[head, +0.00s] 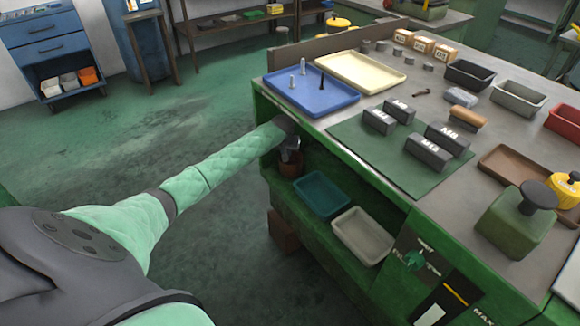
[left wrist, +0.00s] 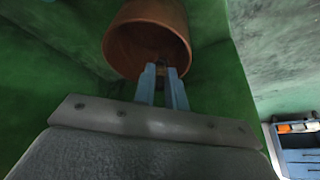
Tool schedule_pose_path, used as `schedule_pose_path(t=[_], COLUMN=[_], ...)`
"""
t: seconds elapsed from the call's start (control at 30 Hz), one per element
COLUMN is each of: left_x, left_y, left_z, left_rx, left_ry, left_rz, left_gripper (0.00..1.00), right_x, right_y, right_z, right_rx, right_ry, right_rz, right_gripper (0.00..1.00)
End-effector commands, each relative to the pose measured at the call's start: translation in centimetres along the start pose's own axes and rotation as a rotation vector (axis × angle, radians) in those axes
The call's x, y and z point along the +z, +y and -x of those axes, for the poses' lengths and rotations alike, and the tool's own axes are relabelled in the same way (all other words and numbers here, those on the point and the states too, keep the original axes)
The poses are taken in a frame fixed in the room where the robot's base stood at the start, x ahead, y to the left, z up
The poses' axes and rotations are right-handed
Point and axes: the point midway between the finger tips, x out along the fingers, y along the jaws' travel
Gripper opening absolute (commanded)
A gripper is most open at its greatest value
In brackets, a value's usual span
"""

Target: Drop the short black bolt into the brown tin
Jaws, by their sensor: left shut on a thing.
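The brown tin (head: 290,170) stands at the left end of the shelf under the bench top, partly covered by my left gripper (head: 290,150). In the left wrist view the round mouth of the brown tin (left wrist: 130,38) faces the camera. My left gripper (left wrist: 162,72) has its two blue fingertips across the lower part of that mouth. It is shut on a small dark piece (left wrist: 161,70), which looks like the short black bolt, mostly hidden between the fingers. I cannot tell how deep the fingertips are in the tin. My right gripper is not in view.
The bench top's edge lies just above my left arm. On the shelf are a teal tray (head: 323,195) and a grey tray (head: 362,236). The blue tray (head: 340,100) on top holds several upright bolts. A dark bolt (head: 421,93) lies on the bench.

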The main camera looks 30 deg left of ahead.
Motion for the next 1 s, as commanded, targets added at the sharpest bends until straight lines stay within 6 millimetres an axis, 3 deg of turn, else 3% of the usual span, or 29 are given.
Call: schedule_pose_path(t=[0.27, 0.3, 0.4, 0.77, 1.0], left_x=[0.0, 0.0, 0.0, 0.0, 0.0], left_y=[0.0, 0.0, 0.0, 0.0, 0.0], left_z=[0.0, 0.0, 0.0, 0.3, 3.4], left_rx=[0.000, 0.000, 0.000, 0.000, 0.001], left_ry=[0.000, 0.000, 0.000, 0.001, 0.002], left_rz=[0.000, 0.000, 0.000, 0.000, -0.001], left_gripper=[0.00, 0.21, 0.38, 0.38, 0.38], right_x=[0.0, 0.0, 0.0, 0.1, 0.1], right_y=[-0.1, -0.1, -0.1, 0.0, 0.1], right_z=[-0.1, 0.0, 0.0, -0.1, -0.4], right_rx=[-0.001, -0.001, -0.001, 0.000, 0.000], right_ry=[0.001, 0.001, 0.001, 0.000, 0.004], right_rz=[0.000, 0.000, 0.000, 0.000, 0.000], right_gripper=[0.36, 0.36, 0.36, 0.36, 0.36])
